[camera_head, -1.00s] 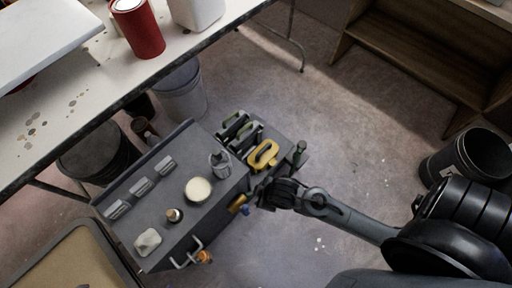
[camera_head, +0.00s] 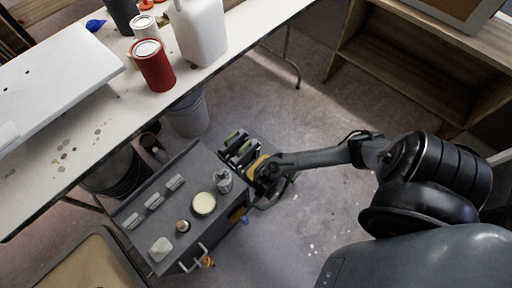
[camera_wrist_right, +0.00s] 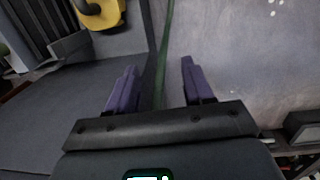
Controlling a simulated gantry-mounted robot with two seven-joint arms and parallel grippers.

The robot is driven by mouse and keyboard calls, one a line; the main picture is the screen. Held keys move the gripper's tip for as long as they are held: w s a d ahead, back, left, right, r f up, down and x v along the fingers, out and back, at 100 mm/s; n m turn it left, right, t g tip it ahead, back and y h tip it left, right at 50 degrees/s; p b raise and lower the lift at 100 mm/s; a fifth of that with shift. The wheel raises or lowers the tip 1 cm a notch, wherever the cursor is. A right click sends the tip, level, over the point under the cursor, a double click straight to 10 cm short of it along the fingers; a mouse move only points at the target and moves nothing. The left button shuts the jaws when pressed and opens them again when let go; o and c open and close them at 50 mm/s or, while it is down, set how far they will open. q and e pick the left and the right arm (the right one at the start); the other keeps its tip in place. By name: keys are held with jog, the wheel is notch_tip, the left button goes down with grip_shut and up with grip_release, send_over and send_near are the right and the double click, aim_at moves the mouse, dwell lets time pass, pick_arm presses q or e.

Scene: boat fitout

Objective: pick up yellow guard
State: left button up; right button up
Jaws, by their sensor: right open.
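The yellow guard (camera_head: 257,165) lies at the right end of the grey cart top (camera_head: 189,239), partly hidden behind my right gripper in the head view. In the right wrist view the yellow guard (camera_wrist_right: 104,13) is at the top left, cut off by the frame edge, ahead and to the left of the fingers. My right gripper (camera_wrist_right: 155,84) is open with nothing gripped between its purple fingers. In the head view the right gripper (camera_head: 266,176) is over the cart's right end, close to the guard. My left gripper is not in view.
Black-and-green items (camera_head: 236,146) stand beside the guard. A metal cup (camera_head: 224,181), a round cream-topped tin (camera_head: 203,204) and small blocks are also on the cart. A long table with a red can (camera_head: 153,66) stands behind. The floor to the right is clear.

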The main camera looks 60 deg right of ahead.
jog(key=h+b, duration=0.2)
jog(key=b, duration=0.3)
send_near(261, 165)
jog(key=f, duration=0.1)
jog(key=shift+t, duration=0.4)
jog(key=b+x, duration=0.2)
jog(key=x, duration=0.1)
jog(key=b+x, duration=0.1)
jog(key=x, duration=0.1)
jog(key=shift+s+b, duration=0.3)
jog(key=shift+s, duration=0.05)
jog(key=shift+d+f, duration=0.2)
jog(key=b+x, duration=0.4)
jog(key=x, duration=0.1)
jog(key=shift+w+d+r+b, duration=0.1)
jog(key=shift+b, duration=0.3)
jog(key=shift+c, duration=0.5)
grip_shut()
jog(key=shift+r, duration=0.1)
